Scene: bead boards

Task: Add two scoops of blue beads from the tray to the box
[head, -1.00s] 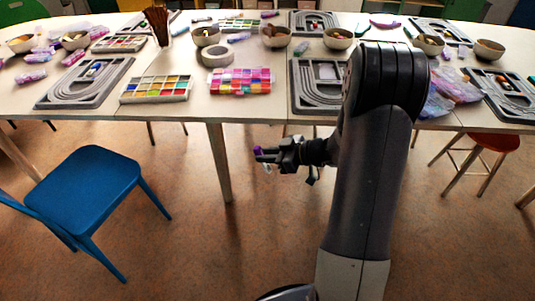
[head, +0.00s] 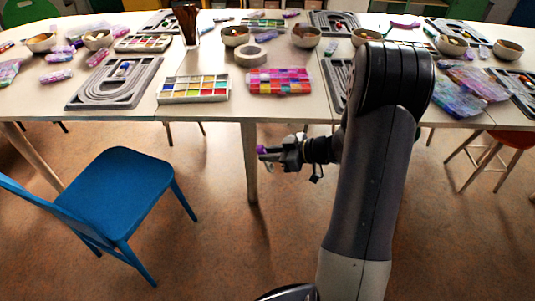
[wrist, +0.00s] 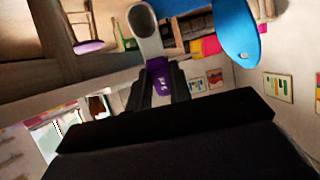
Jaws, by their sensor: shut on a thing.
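My gripper (head: 270,154) is in front of the table's near edge, lower than the tabletop. It is shut on the purple handle of a scoop (wrist: 160,82). In the wrist view the scoop's pale grey bowl points away from the jaws, and it looks empty. In the head view only a small purple part shows clearly at the jaws. A white tray (head: 193,99) with compartments of many colours, some blue, stands near the table's front edge. A pink and purple compartment box (head: 280,92) stands just right of it. I cannot tell which container is the task's box.
Grey grooved bead boards (head: 115,84), bowls (head: 235,37), a tape roll (head: 250,55) and bead bags (head: 470,85) crowd the table (head: 215,112). A blue chair (head: 125,185) stands front left. A red stool (head: 510,138) is at right. The floor between is clear.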

